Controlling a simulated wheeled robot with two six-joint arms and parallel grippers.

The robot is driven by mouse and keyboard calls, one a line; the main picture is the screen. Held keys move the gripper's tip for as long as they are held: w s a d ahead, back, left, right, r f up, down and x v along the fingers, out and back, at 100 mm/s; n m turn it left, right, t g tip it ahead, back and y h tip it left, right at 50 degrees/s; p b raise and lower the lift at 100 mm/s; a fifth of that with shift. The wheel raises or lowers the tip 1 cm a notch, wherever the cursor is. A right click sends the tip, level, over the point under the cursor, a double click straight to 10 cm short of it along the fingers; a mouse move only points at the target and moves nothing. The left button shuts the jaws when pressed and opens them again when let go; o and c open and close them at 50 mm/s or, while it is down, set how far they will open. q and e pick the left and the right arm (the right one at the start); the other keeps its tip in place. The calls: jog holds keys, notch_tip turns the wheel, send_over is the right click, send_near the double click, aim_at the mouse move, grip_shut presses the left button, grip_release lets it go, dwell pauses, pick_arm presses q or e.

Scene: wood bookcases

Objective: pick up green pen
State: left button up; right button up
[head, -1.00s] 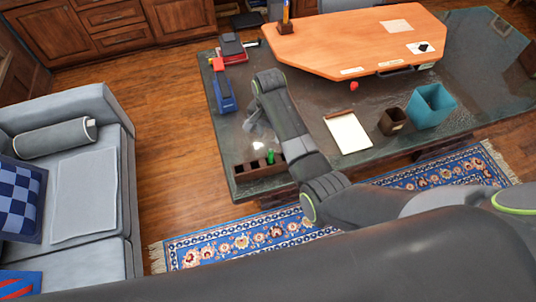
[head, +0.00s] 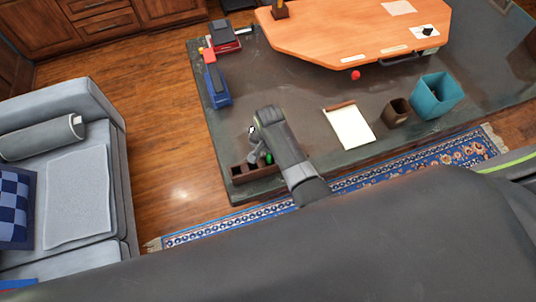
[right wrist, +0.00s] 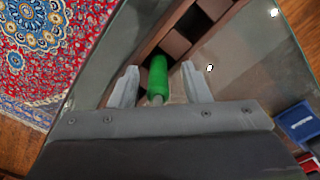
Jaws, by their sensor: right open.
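The green pen (right wrist: 157,77) stands in a compartment of a dark brown organizer (right wrist: 214,9). In the right wrist view it lies between the two open fingers of my right gripper (right wrist: 160,86), with no clear contact on either finger. In the head view only a small green part of the pen (head: 269,158) shows beside my gripper, at the organizer (head: 240,171) near the table's front left corner. My right gripper (head: 258,152) is partly hidden by its own arm there. My left gripper is not in view.
An orange raised board (head: 345,35) stands at the back. A grey sofa (head: 75,190) is at left.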

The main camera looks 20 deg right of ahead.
jog(key=shift+f, duration=0.35)
jog(key=shift+r, duration=0.15)
jog(key=shift+s+a+r, duration=0.1)
jog(key=shift+s, duration=0.2)
jog(key=c, duration=0.7)
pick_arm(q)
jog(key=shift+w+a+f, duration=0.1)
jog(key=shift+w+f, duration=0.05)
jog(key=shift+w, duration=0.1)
pick_arm(e)
grip_shut()
